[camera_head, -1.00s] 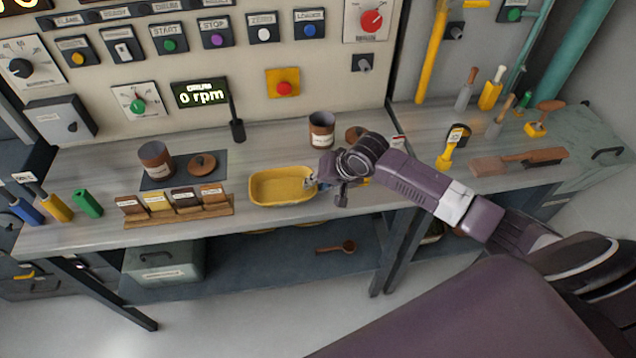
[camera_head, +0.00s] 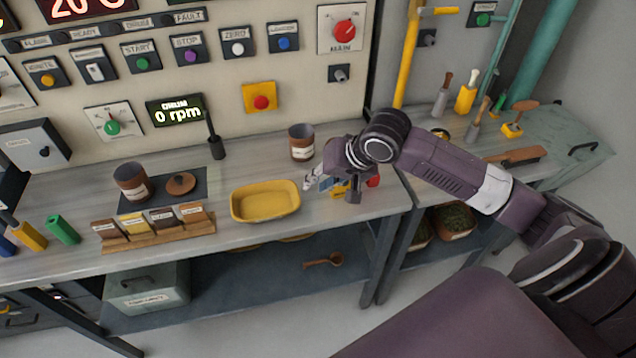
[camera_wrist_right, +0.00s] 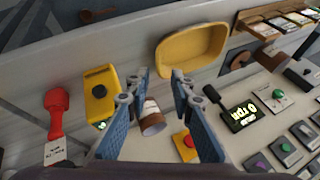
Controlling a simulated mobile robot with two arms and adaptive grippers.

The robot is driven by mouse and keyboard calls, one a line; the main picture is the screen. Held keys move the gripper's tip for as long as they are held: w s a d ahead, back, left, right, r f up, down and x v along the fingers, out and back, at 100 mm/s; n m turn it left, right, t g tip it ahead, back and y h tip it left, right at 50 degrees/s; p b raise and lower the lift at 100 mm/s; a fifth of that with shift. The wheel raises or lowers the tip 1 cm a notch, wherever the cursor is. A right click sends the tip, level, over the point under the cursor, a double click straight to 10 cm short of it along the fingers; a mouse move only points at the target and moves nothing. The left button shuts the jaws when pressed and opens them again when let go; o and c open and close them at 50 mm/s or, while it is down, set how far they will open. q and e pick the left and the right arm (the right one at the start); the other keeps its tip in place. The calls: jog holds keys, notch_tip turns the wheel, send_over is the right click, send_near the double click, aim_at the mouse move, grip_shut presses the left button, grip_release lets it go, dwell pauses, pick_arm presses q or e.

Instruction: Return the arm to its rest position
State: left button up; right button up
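My right arm reaches in from the right in the head view. Its gripper (camera_head: 314,182) hangs above the bench, just right of the yellow tray (camera_head: 265,202). In the right wrist view the gripper (camera_wrist_right: 155,88) is open, with its blue-padded fingers apart and nothing held. A brown cup with a pale band (camera_wrist_right: 151,118) shows beyond and between the fingers there. In the head view this cup (camera_head: 302,142) stands on the bench, apart from the gripper. The yellow tray looks empty. My left gripper is not in view.
A yellow device (camera_wrist_right: 101,100) and a red-handled item (camera_wrist_right: 57,112) lie near the gripper. The control panel (camera_head: 225,75) rises behind the bench (camera_head: 330,213). Brushes (camera_head: 513,157) and tools stand on the right. A wooden spoon (camera_head: 323,261) lies on the lower shelf.

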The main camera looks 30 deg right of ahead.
jog(key=shift+f, duration=0.1)
dwell(0.3)
jog(key=s+a+f+n+g, duration=0.1)
jog(key=s+a+f+n, duration=0.4)
jog(key=s+a+f, duration=0.5)
jog(key=s+d+f+n+g+h, duration=0.1)
jog(key=s+d+n+g+h, duration=0.1)
jog(key=s, duration=1.3)
notch_tip(320, 180, down, 32)
jog(key=s+g+b, duration=0.1)
jog(key=s+b, duration=0.2)
jog(key=b, duration=0.1)
jog(key=s+d+f+n+g+b, duration=0.1)
jog(key=s+d+f+b, duration=0.1)
jog(key=s+f, duration=1.4)
jog(key=shift+d+f, duration=0.5)
jog(key=shift+d, duration=0.15)
